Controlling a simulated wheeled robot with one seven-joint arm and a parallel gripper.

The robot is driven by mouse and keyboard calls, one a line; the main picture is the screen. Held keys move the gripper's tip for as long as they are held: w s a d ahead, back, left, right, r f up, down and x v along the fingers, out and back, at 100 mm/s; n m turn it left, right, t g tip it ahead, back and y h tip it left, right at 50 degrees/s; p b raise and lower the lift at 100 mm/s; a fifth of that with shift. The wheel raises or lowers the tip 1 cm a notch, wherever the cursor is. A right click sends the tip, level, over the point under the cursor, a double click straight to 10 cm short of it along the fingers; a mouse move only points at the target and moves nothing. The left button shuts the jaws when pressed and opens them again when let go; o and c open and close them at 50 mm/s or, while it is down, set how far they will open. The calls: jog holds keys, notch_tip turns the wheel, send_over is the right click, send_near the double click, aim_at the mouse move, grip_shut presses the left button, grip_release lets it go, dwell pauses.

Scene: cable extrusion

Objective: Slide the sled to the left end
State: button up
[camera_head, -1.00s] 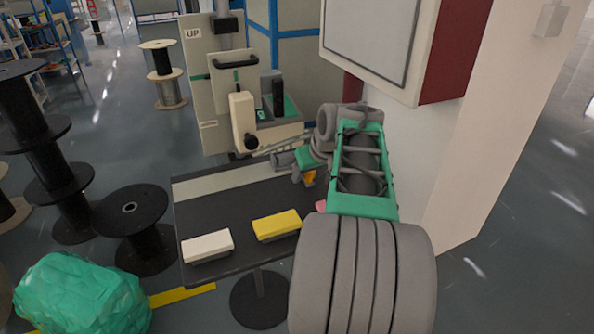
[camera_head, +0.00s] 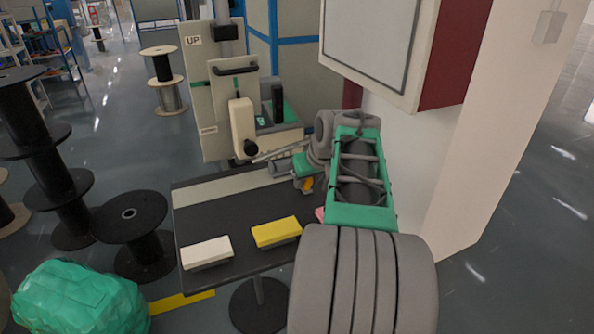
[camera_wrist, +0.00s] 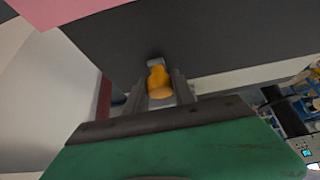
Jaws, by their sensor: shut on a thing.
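An orange knob (camera_head: 307,184) sits at the right end of the dark table, and I take it to be on the sled. In the wrist view the knob (camera_wrist: 158,82) stands between my two fingers, with a small grey piece at its tip. My gripper (camera_head: 303,180) is shut on the knob, low over the table. The gripper (camera_wrist: 158,90) shows its green body and dark crossbar in the wrist view. The sled's body is not clearly visible; my gripper and arm cover that area.
The dark table (camera_head: 220,218) has a pale strip (camera_head: 225,187) along its back. A white block (camera_head: 206,252) and a yellow block (camera_head: 276,232) lie at its front. A beige machine (camera_head: 215,90) stands behind. A white pillar (camera_head: 440,180) rises at right.

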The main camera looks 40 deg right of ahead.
jog(key=shift+w+a+b, duration=0.3)
jog(key=shift+a, duration=0.75)
jog(key=shift+w+a+b, duration=0.3)
jog(key=shift+a+b, duration=0.05)
jog(key=shift+a, duration=0.7)
jog(key=shift+w+a+b, duration=0.3)
jog(key=shift+a, duration=0.75)
jog(key=shift+w+a+b, duration=0.35)
jog(key=shift+a, duration=0.75)
jog(key=shift+w+a+b, duration=0.3)
jog(key=shift+a, duration=0.85)
jog(key=shift+w+a+b, duration=0.35)
jog(key=shift+a, duration=0.75)
jog(key=shift+w+a, duration=0.3)
jog(key=shift+a, duration=0.65)
jog(key=shift+w+a+b, duration=0.1)
jog(key=shift+w+a, duration=0.1)
jog(key=shift+a, duration=0.6)
jog(key=shift+w+a+b, duration=0.15)
jog(key=shift+w+a, duration=0.1)
jog(key=shift+a, duration=0.55)
jog(key=shift+w+a+b, duration=0.1)
jog(key=shift+w+a, duration=0.1)
jog(key=shift+a, duration=0.7)
